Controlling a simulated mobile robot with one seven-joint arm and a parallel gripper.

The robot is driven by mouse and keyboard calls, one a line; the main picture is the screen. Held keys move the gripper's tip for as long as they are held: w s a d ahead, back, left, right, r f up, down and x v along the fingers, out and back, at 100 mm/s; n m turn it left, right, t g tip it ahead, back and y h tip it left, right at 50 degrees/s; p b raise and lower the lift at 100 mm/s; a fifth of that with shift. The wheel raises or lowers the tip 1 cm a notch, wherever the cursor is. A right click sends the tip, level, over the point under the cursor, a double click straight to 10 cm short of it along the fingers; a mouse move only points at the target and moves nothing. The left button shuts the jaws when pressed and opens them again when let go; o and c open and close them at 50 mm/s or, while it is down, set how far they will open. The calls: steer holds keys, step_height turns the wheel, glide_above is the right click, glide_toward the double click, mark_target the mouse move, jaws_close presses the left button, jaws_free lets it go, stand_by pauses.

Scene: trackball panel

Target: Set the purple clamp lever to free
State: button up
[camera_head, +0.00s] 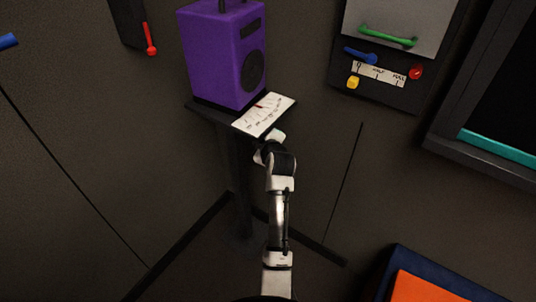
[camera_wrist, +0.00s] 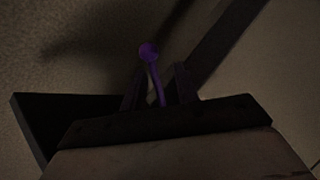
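The purple clamp lever (camera_wrist: 149,54) shows in the wrist view as a thin stem with a round knob, leaning slightly left. My gripper (camera_wrist: 158,72) is open, with one dark finger on each side of the stem and gaps between. I cannot tell how deep the lever sits between the fingers. The knob stands above the fingertips in the picture. In the head view my gripper (camera_head: 270,142) is at the front edge of the small shelf, mostly hidden by my wrist. The lever is not visible there.
A purple box (camera_head: 228,58) with a round dark grille stands on the shelf, beside a white scale plate (camera_head: 264,116) with a red pointer. A wall panel with green (camera_head: 388,36), blue, yellow and red handles is at the right. A red lever (camera_head: 150,40) hangs upper left.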

steer(key=s+d+b, duration=0.1)
steer(key=s+d, duration=0.1)
steer(key=s, duration=0.6)
steer(key=shift+s, duration=0.15)
steer(key=shift+c, duration=0.3)
